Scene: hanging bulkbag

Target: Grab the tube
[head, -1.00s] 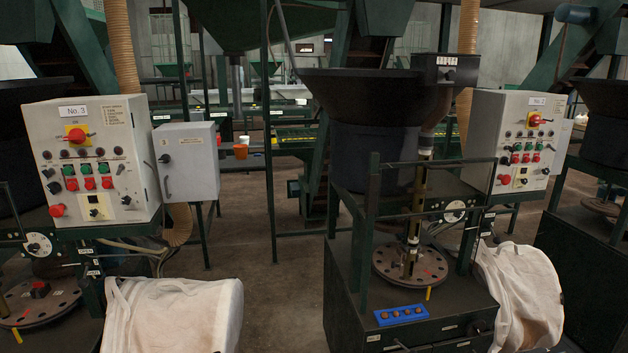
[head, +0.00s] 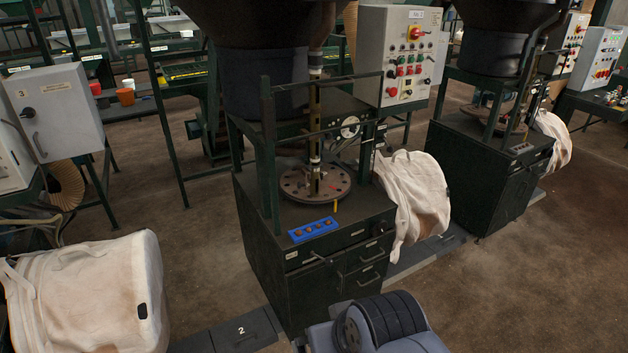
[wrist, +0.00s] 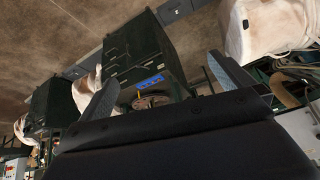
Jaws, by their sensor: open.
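An upright brass-coloured tube (head: 314,165) stands over the round perforated disc (head: 290,184) on the middle green machine in the head view. A ribbed tan hose (head: 66,186) hangs at the left below a grey box; I cannot tell which of these is the tube meant. In the wrist view my gripper (wrist: 162,68) has its two fingers spread wide with nothing between them touching. The machine and its blue button panel (wrist: 150,82) show beyond the fingers, turned over. The upright tube cannot be made out there. My gripper is apart from the machine.
A control box (head: 402,55) stands behind, and a second machine (head: 480,165) is at the right. The floor (head: 520,270) at right front is open.

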